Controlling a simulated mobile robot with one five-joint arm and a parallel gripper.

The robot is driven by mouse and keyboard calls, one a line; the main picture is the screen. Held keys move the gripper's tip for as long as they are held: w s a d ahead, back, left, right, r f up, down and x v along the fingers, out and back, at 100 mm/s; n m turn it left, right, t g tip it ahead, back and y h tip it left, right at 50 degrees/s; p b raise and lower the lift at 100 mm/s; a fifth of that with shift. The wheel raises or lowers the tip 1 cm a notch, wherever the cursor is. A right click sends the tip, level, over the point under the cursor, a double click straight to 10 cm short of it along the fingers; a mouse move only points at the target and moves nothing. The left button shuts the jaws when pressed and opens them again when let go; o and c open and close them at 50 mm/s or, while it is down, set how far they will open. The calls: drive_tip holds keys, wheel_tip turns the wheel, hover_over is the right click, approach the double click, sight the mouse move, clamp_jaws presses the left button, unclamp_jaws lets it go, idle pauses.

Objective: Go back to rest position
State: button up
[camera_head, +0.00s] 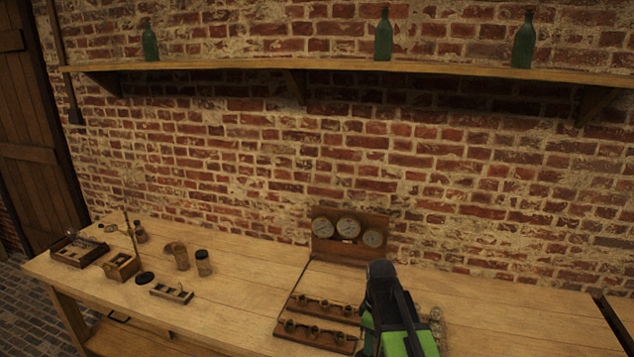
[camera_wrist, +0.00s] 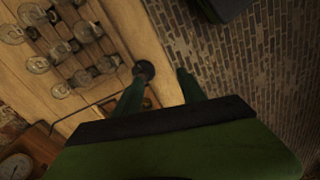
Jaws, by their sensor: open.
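My gripper (camera_wrist: 162,80) shows in the wrist view with its two dark green fingers spread apart. Nothing is held between them. A round dark knob-like thing (camera_wrist: 144,70) lies beyond the left fingertip, near the edge of the wooden table (camera_wrist: 165,60). In the head view my black and green arm stands over the front right part of the table (camera_head: 500,325). The fingers cannot be made out there. Glass jars (camera_wrist: 37,64) stand at the left of the wrist view, clear of my fingers; in the head view my arm hides most of them.
A panel with three gauges (camera_head: 348,228) stands at the back. Two wooden terminal strips (camera_head: 315,335) lie left of my arm. Small boxes (camera_head: 122,267) and a dark-lidded jar (camera_head: 203,263) stand at the left. The table right of my arm is mostly bare. Green bottles (camera_head: 383,38) stand on the shelf.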

drive_tip(key=s+f+m, duration=0.1)
drive_tip(key=s+m, duration=0.6)
drive_tip(key=m, duration=0.5)
drive_tip(key=shift+s, duration=0.2)
